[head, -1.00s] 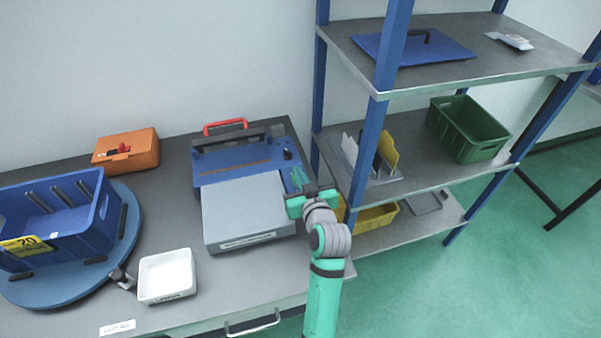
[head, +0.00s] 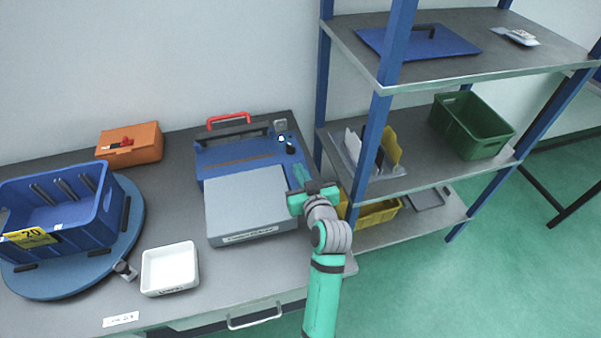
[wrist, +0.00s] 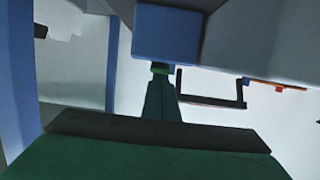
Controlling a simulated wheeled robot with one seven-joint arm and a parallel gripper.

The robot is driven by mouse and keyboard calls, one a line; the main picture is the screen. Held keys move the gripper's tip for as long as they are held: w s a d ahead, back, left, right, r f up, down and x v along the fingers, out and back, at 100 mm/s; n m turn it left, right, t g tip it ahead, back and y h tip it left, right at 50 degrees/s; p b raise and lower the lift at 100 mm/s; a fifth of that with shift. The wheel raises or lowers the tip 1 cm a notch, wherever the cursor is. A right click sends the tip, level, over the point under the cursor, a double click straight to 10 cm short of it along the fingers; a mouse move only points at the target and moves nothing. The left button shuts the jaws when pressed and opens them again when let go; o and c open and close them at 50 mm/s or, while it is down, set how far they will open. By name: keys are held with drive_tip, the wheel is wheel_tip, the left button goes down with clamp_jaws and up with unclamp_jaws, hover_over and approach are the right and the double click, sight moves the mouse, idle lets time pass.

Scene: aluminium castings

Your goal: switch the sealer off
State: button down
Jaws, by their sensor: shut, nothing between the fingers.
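The sealer (head: 221,160) stands on the bench in the head view, with a blue body, a grey front plate (head: 250,205) and a red handle (head: 229,118) at the back. A dark knob (head: 290,148) stands on its right side, and behind it is a small pale, bright-looking part (head: 281,127). I cannot tell its switch position. My gripper (head: 299,172) is shut and empty at the sealer's right edge, pointing towards the back. In the wrist view my green fingers (wrist: 160,72) end just below a blue block (wrist: 167,35); I cannot tell whether they touch it.
A shelf post (head: 364,150) rises close to the right of my gripper. Left of the sealer are a white tray (head: 170,292), an orange box (head: 148,145) and a blue bin (head: 85,222) on a turntable (head: 128,245).

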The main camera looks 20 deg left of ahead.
drive_tip(key=r, duration=0.4)
drive_tip(key=shift+w+a, duration=0.2)
drive_tip(key=shift+w, duration=0.05)
drive_tip(key=r+v, duration=0.1)
drive_tip(key=v, duration=0.8)
drive_tip(key=shift+s+d, duration=0.15)
drive_tip(key=shift+d, duration=0.05)
